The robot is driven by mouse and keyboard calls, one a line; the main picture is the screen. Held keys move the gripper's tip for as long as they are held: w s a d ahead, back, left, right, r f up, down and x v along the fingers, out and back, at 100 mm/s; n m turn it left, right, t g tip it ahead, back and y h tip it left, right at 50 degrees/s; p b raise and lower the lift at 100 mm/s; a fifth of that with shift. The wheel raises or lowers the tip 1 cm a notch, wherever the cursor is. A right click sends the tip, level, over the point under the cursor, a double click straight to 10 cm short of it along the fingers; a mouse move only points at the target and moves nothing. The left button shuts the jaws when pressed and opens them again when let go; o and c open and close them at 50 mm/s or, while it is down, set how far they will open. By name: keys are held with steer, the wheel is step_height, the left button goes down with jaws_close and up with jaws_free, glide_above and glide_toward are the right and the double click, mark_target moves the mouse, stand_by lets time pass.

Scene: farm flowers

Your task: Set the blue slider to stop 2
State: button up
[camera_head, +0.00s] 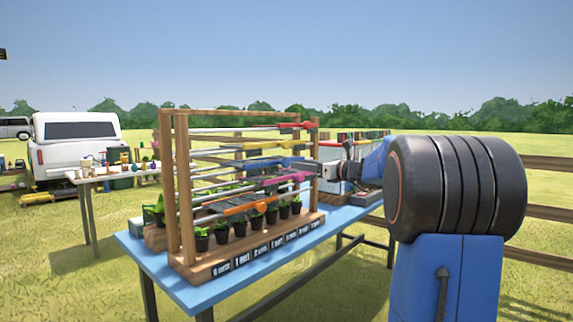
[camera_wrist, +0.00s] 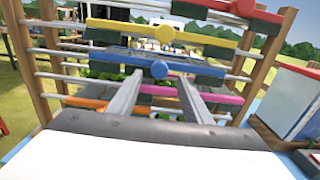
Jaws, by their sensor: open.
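The blue slider (camera_head: 286,161) sits on a horizontal rail of a wooden rack, toward the right part of the rack in the head view. In the wrist view, the blue slider (camera_wrist: 135,62) is a blue bar with a round blue knob (camera_wrist: 159,69) at its middle. My gripper (camera_wrist: 160,80) is open, its two fingers pointing at the rack on either side of the blue knob, with nothing seen between them. Whether they touch the knob is unclear. Numbered labels (camera_head: 257,250) run along the rack's base; which stop the blue slider is at cannot be told.
Red (camera_wrist: 243,7) and yellow (camera_wrist: 165,34) sliders are above the blue one; magenta (camera_wrist: 218,95) and orange (camera_wrist: 88,103) sliders are below. Potted plants (camera_head: 239,227) stand in the rack on a blue table (camera_head: 190,296). Wooden posts (camera_head: 184,190) frame the rails.

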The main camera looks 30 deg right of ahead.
mark_target(288, 163)
steer(key=x, duration=0.9)
steer(key=shift+s+f, duration=0.1)
